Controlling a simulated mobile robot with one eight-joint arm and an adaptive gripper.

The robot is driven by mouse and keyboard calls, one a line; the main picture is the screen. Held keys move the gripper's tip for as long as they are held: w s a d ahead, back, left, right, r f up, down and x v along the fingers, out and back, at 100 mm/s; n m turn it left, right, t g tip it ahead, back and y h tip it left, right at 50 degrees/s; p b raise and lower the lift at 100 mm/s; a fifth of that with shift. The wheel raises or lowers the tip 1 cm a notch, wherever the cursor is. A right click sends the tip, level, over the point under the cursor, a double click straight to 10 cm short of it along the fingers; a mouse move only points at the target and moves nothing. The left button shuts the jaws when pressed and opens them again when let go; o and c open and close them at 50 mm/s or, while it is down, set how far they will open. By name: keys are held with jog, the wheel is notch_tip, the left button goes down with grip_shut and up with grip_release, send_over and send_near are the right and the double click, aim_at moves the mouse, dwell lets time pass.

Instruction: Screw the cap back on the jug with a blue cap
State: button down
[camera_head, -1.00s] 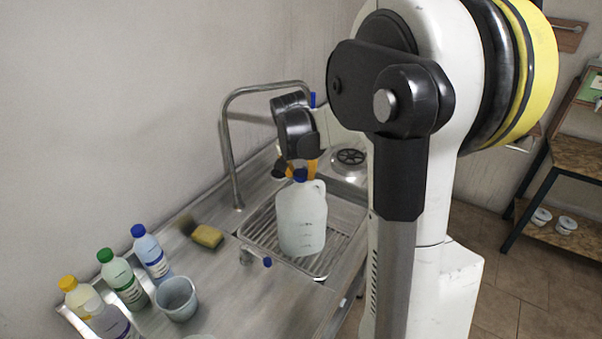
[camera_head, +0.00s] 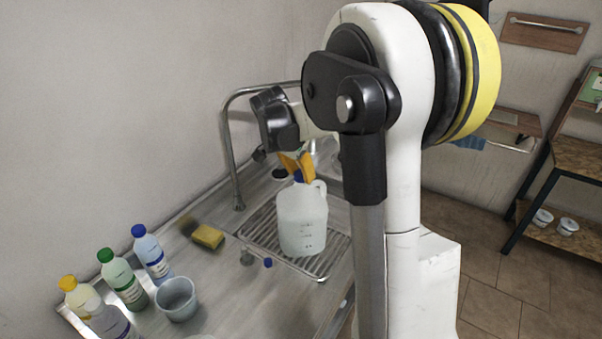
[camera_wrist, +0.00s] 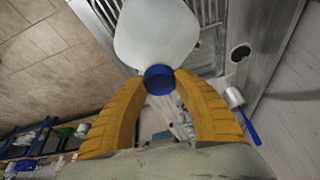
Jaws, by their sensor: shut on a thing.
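The white translucent jug (camera_head: 302,222) stands upright on the ribbed drain area by the sink. It also shows in the wrist view (camera_wrist: 155,35), its handle side hard to make out there. The blue cap (camera_wrist: 159,79) is at the jug's mouth; in the head view it shows as a small blue spot (camera_head: 298,176). My gripper (camera_wrist: 160,76) has its two yellow fingers closed on either side of the cap, above the jug; it also shows in the head view (camera_head: 297,166). I cannot tell whether the cap's thread is engaged.
A metal tap (camera_head: 229,150) arches behind the jug. A yellow sponge (camera_head: 207,236), a grey cup (camera_head: 177,299) and bottles with blue (camera_head: 151,254), green (camera_head: 123,280) and yellow caps stand to the left. A small blue piece (camera_head: 268,263) is in front of the jug.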

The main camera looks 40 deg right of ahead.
jog(key=m+g, duration=0.1)
jog(key=m, duration=0.3)
jog(key=shift+w+f+g, duration=0.1)
jog(key=shift+g, duration=0.3)
jog(key=c, duration=1.3)
grip_release()
jog(key=shift+m, duration=0.5)
jog(key=o, duration=0.8)
jog(key=shift+o, duration=0.2)
jog(key=shift+r+p, duration=2.7)
jog(key=shift+r, duration=1.4)
